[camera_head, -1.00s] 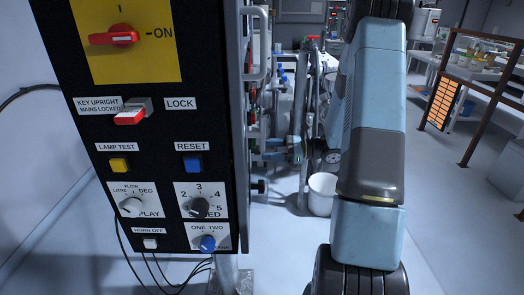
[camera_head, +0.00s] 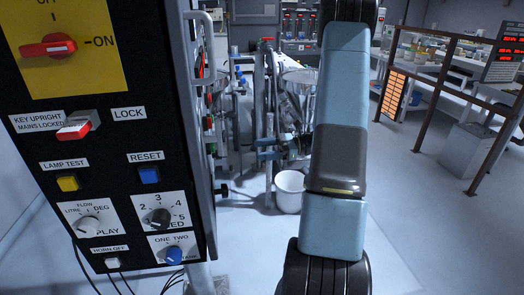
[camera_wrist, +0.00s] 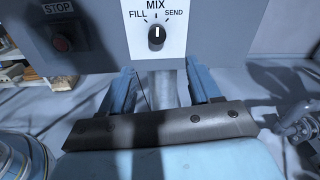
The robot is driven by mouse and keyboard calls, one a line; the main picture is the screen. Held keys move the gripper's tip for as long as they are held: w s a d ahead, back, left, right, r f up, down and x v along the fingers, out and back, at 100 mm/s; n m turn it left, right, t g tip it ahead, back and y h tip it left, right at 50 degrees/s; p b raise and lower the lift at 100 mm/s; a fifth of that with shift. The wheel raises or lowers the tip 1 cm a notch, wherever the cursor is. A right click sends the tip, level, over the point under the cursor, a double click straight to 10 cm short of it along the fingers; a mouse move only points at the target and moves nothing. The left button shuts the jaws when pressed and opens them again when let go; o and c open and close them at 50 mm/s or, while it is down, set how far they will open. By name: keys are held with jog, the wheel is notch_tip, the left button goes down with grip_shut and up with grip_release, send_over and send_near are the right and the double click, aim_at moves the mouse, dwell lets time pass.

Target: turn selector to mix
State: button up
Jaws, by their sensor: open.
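In the wrist view the selector (camera_wrist: 157,38) is a small black knob on a white label plate marked FILL, MIX and SEND. Its white pointer line looks upright, toward the MIX mark. The plate is on a grey box front (camera_wrist: 230,45) at the top of the view. My gripper (camera_wrist: 160,72) is open, its two blue fingers apart and below the knob in the picture. Nothing is between the fingers except a grey post behind, and they do not appear to touch the knob. The selector and my gripper are not seen in the head view.
A red button marked STOP (camera_wrist: 62,40) is left of the selector. In the head view a black control panel (camera_head: 120,90) with switches and dials stands close on the left. A white bucket (camera_head: 289,192) is on the floor, with a brown-framed rail (camera_head: 440,72) further right.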

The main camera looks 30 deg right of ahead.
jog(key=shift+s+d+f+m, duration=0.25)
jog(key=shift+d+m, duration=0.05)
jog(key=shift+d, duration=0.05)
dwell(0.3)
jog(key=x, duration=1.3)
jog(key=shift+a+r, duration=0.2)
jog(key=shift+a, duration=0.2)
jog(key=shift+c, duration=0.4)
jog(key=c, duration=1)
jog(key=shift+o, duration=0.2)
